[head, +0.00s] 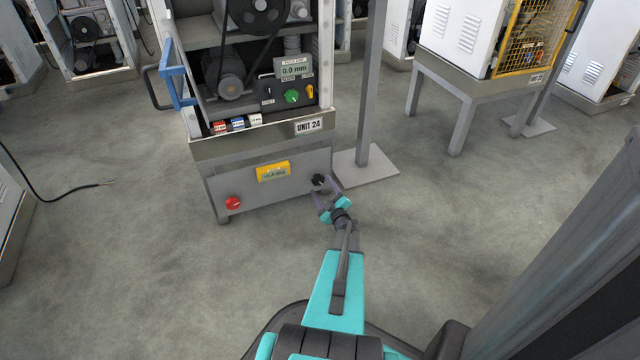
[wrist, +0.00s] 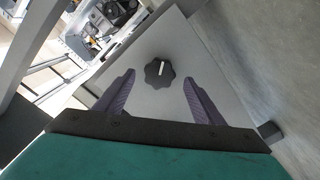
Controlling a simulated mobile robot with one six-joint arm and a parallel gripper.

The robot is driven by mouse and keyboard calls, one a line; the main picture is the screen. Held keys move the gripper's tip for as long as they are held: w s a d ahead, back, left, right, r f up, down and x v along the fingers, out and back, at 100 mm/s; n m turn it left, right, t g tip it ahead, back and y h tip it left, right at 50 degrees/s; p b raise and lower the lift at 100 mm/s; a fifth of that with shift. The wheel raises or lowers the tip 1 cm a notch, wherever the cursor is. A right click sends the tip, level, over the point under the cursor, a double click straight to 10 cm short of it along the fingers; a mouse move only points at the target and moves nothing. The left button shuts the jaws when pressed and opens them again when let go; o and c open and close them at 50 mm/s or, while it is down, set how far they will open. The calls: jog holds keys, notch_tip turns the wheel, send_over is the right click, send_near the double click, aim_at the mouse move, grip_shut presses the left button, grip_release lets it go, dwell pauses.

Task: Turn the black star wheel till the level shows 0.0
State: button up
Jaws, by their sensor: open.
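The black star wheel (head: 318,181) is on the lower right of the grey front panel of UNIT 24. In the wrist view the star wheel (wrist: 159,72) has a white mark on its face, pointing roughly up in the picture. My gripper (head: 326,193) is open in front of it. In the wrist view, the fingers of my gripper (wrist: 159,80) stand on either side of the wheel with a gap on each side. A yellow level (head: 273,171) with a greenish display sits on the panel's upper edge; its reading is too small to make out.
A red knob (head: 232,202) is at the panel's lower left. Above, a grey display (head: 294,70) reads 0.0 mm, over a green knob (head: 292,96). A grey post (head: 370,90) on a flat base plate (head: 365,168) stands close right of the unit. The floor in front is clear.

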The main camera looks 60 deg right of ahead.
jog(key=p+v, duration=0.2)
jog(key=v, duration=0.8)
jog(key=shift+p, duration=0.4)
jog(key=n+b, duration=0.1)
jog(key=n, duration=0.5)
jog(key=n+b, duration=0.2)
jog(key=n, duration=0.5)
jog(key=n+b, duration=0.2)
jog(key=n, duration=0.4)
jog(key=shift+s+a+r, duration=0.15)
jog(key=shift+s+a, duration=0.2)
jog(key=shift+d, duration=0.1)
